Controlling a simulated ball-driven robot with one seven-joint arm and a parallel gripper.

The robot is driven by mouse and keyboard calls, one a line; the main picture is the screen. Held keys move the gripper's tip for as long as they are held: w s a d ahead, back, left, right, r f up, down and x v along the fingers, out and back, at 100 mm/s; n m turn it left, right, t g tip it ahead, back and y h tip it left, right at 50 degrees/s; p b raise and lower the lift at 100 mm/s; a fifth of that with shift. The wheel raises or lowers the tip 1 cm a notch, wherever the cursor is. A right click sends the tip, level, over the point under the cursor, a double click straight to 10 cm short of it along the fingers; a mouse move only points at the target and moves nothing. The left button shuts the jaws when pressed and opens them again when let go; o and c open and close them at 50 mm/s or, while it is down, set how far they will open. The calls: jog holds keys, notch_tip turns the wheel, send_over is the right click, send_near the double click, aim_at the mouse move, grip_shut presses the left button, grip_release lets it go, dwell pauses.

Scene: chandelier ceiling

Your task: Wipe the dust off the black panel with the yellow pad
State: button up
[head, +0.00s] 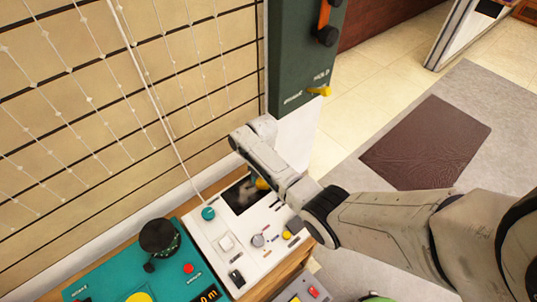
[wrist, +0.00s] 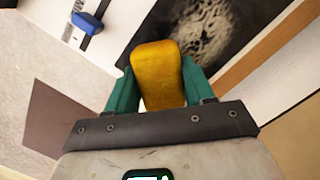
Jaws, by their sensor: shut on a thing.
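The black panel (head: 242,196) is set in the white console, partly hidden behind my arm in the head view. In the wrist view the black panel (wrist: 228,20) carries a pale, speckled patch of dust (wrist: 205,30). My gripper (wrist: 158,88) has teal fingers and is shut on the yellow pad (wrist: 157,72), whose far end overlaps the panel in the picture. A bit of the yellow pad (head: 262,184) shows beside my arm in the head view. I cannot tell whether the pad touches the panel.
The white console (head: 216,255) has knobs and buttons near the panel. A teal console (head: 110,280) with a black knob (head: 160,238) stands at the left. A dark green upright panel (head: 300,60) with a yellow lever (head: 319,91) rises behind my arm. Open floor lies to the right.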

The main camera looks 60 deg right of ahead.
jog(key=shift+s+d+r, duration=0.1)
jog(key=shift+d+r, duration=0.05)
jog(key=shift+d, duration=0.25)
jog(key=r+p, duration=0.2)
jog(key=r, duration=0.1)
jog(key=r+p, duration=0.1)
jog(key=shift+d+r+p, duration=0.15)
jog(key=shift+d+p, duration=0.1)
jog(key=shift+p, duration=0.15)
jog(key=shift+a+r+p, duration=0.1)
jog(key=shift+r+p, duration=1.35)
jog(key=shift+r, duration=0.25)
